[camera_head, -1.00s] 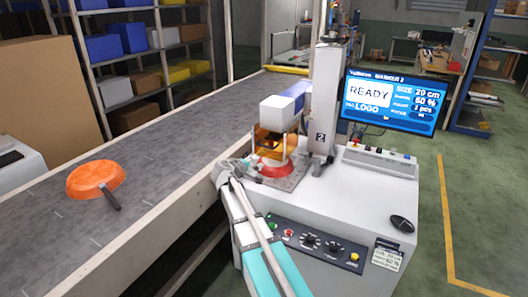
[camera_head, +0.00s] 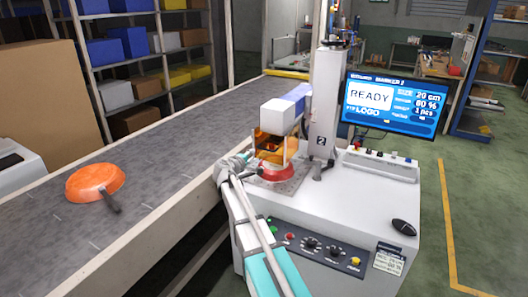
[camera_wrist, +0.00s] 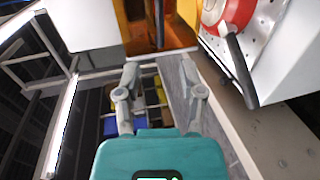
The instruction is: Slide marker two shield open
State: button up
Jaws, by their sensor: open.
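The marker two shield (camera_head: 270,152) is an orange see-through guard under the marker's white head, above the fixture plate. In the wrist view the orange shield (camera_wrist: 178,34) is at the top, ahead of my fingers. I cannot tell how far open it is. A red pan (camera_head: 276,173) sits on the plate below it; in the wrist view the red pan (camera_wrist: 228,12) and its dark handle are at upper right. My gripper (camera_head: 234,166) is just left of the shield, at the plate's side. In the wrist view my gripper (camera_wrist: 163,98) is open, with nothing between its fingers.
The marker's screen (camera_head: 392,104) reads READY. The conveyor (camera_head: 140,150) runs along the left with an orange pan (camera_head: 95,181) on it.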

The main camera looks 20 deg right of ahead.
aim_at(265, 149)
jog(key=b+x, duration=0.2)
jog(key=x, duration=1)
jog(key=shift+w+d, duration=0.15)
jog(key=shift+d, duration=0.1)
grip_shut()
